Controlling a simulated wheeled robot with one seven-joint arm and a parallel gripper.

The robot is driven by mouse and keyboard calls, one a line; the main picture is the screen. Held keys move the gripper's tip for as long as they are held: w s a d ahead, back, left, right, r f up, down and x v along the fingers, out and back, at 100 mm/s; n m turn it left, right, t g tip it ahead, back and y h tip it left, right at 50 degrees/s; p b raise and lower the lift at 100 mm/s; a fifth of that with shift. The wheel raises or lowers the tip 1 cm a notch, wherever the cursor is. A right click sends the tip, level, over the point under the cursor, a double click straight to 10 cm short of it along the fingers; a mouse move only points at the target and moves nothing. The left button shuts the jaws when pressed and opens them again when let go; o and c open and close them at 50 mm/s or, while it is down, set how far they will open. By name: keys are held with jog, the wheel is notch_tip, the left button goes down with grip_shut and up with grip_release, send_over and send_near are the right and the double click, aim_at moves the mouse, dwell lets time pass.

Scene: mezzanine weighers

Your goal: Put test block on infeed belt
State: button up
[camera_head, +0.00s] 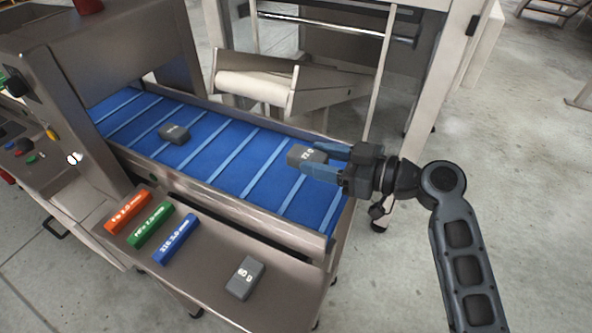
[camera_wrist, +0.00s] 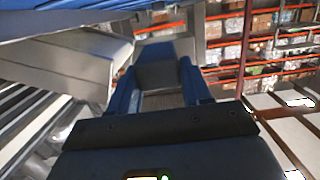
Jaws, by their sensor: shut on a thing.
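My gripper (camera_head: 325,162) is shut on a grey test block (camera_head: 305,154) with white markings, at the right end of the blue infeed belt (camera_head: 245,171). The held block also shows between the fingers in the wrist view (camera_wrist: 162,72). I cannot tell whether its underside touches the belt. A second grey block (camera_head: 174,134) lies on the belt further left. A third grey block (camera_head: 245,278) lies on the steel shelf (camera_head: 205,268) in front of the belt.
Orange (camera_head: 127,213), green (camera_head: 150,225) and blue (camera_head: 175,239) labelled bars lie on the shelf. A steel machine housing (camera_head: 110,45) covers the belt's left end. A steel chute (camera_head: 290,85) and frame stand behind the belt. Open floor lies to the right.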

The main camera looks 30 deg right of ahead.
aim_at(307, 154)
jog(key=x, duration=0.4)
jog(key=shift+r, duration=0.4)
notch_tip(307, 154, down, 2)
jog(key=shift+w+a+f, duration=0.1)
jog(key=shift+w+f, duration=0.05)
jog(key=shift+f, duration=0.05)
notch_tip(307, 154, down, 4)
jog(key=shift+a+f+p, duration=0.1)
jog(key=shift+f+p, duration=0.05)
jog(key=shift+p, duration=0.15)
jog(key=shift+w+a+f, duration=0.15)
jog(key=shift+w, duration=0.15)
jog(key=shift+f, duration=0.15)
jog(key=shift+f, duration=0.15)
jog(key=o, duration=1.2)
